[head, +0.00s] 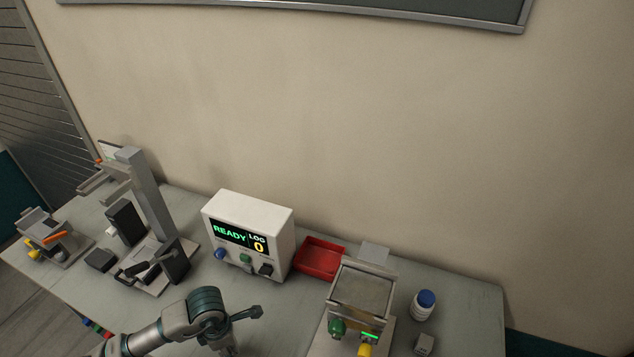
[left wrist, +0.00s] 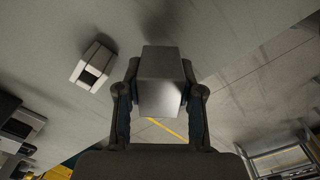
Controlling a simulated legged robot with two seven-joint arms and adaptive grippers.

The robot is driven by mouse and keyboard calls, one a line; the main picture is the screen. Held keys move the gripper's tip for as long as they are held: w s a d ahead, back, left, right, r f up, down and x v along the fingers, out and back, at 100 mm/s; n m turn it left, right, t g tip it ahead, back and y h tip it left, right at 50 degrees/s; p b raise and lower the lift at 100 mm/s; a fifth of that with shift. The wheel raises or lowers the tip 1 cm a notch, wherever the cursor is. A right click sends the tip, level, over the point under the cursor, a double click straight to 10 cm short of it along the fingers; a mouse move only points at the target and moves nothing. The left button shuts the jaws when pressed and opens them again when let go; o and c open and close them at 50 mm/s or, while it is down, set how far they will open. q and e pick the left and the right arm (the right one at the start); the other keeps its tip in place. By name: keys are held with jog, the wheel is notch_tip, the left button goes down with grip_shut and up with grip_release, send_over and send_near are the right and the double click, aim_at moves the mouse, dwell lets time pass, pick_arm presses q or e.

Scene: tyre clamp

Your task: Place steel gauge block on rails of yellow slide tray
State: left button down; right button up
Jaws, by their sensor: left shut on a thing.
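The steel gauge block (left wrist: 160,65) is a plain grey block in the left wrist view. My left gripper (left wrist: 160,92) is shut on it, with one dark finger on each side. In the head view my left arm comes in at the bottom, left of centre, and the block cannot be made out there. The yellow slide tray and its rails cannot be clearly identified. Only a yellow part (head: 34,254) on the fixture at far left and a yellow knob (head: 366,350) at lower right show. My right gripper is not in view.
A white control box (head: 248,212) reads READY, LOG 0. A red bin (head: 320,260), a box-shaped fixture (head: 362,290) and a blue-capped bottle (head: 423,306) stand right of it. A tall grey stand (head: 148,195) is at left. Bare table (head: 465,300) shows at right.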

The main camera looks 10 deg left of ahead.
pick_arm(q)
jog(key=w+d+m, duration=0.1)
jog(key=w+m, duration=0.1)
jog(key=m, duration=0.1)
jog(key=w+m, duration=0.2)
jog(key=m, duration=0.2)
jog(key=w+d+m, duration=0.1)
jog(key=w+m, duration=0.1)
jog(key=m, duration=0.1)
jog(key=shift+w+d+r, duration=0.1)
jog(key=shift+d+r, duration=0.25)
jog(key=w+d+r+m, duration=0.2)
jog(key=w+m, duration=0.5)
jog(key=m, duration=0.7)
jog(key=shift+w+d+r, duration=0.15)
jog(key=shift+d+r, duration=0.05)
jog(key=shift+d, duration=0.5)
